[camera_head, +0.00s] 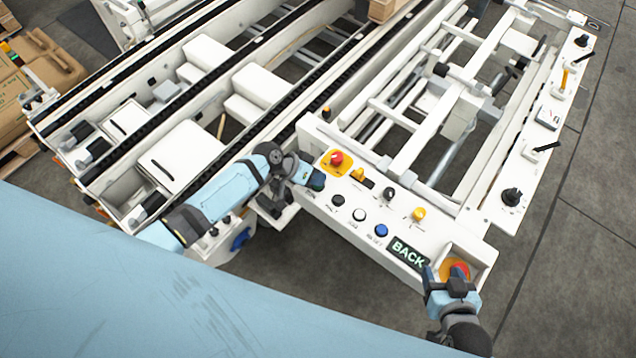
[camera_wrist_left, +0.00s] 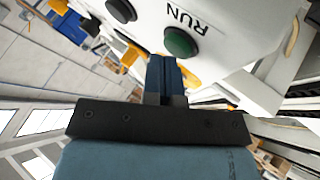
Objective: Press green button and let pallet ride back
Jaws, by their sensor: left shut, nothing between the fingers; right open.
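The green button (camera_wrist_left: 180,42) shows in the left wrist view on a white panel, beside the upside-down word RUN. My left gripper (camera_wrist_left: 166,70) is shut and empty, its fingertips just below the green button in that picture. I cannot tell whether they touch it. In the head view my left gripper (camera_head: 314,181) is at the left end of the control panel (camera_head: 350,240) and hides the green button. My right gripper (camera_head: 453,283) is open at the panel's right end, close to a red stop button (camera_head: 459,270). No whole pallet is plainly visible.
The panel also carries a red button (camera_head: 336,158), a white button (camera_head: 359,215), a blue button (camera_head: 381,230) and a lit sign (camera_head: 408,252) reading BACK. White conveyor frames with black chains (camera_head: 190,90) fill the left. Cardboard boxes (camera_head: 45,70) stand far left.

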